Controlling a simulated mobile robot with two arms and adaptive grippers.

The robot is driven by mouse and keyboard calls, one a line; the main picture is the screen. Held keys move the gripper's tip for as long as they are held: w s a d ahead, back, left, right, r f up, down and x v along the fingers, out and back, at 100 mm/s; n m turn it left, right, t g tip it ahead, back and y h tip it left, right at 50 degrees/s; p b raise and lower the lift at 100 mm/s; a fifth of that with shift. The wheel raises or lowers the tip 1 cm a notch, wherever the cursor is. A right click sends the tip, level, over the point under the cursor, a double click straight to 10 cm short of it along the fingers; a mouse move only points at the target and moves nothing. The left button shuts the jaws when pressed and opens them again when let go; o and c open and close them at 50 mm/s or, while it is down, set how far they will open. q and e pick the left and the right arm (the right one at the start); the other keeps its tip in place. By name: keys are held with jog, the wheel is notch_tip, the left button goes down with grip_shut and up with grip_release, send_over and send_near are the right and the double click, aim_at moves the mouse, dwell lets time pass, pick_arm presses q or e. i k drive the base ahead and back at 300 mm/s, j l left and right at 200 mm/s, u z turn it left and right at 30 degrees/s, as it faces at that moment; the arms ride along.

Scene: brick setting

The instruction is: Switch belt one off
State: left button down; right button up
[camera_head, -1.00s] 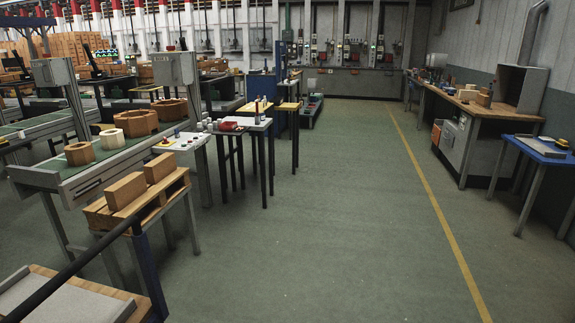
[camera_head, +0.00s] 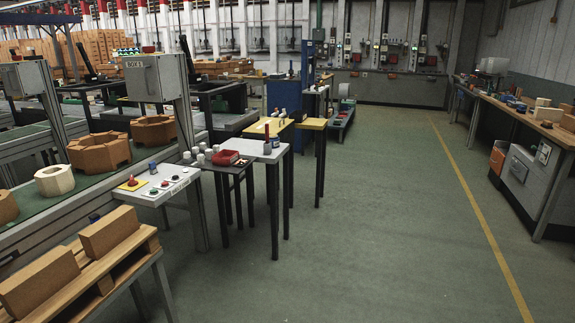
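A white control panel (camera_head: 142,194) stands at the near side of a green conveyor belt (camera_head: 100,182), left of centre in the head view. A red mushroom button on a yellow plate (camera_head: 131,183) sits at its left end. Small red and green buttons sit along its front. The lettering on its front edge is too small to read surely. A small blue item (camera_head: 152,167) stands at its back edge. Brown hollow blocks (camera_head: 99,153) and a pale ring block (camera_head: 54,181) lie on the belt. Neither of my grippers is in view.
A pallet with brown bricks (camera_head: 110,231) stands at the lower left, close before the panel. Small tables, one with a red tray (camera_head: 226,157), stand right of the panel. Clear green floor (camera_head: 370,220) runs along the middle. A workbench (camera_head: 545,130) lines the right wall.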

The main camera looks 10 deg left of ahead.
aim_at(132, 182)
jog(key=i+j+u, duration=0.15)
jog(key=i, duration=0.3)
jog(key=i+j+u, duration=0.1)
jog(key=i+j, duration=0.15)
jog(key=i, duration=0.2)
jog(key=i+j+u, duration=0.15)
jog(key=i, duration=0.35)
jog(key=i+j, duration=0.4)
jog(key=j+z, duration=0.05)
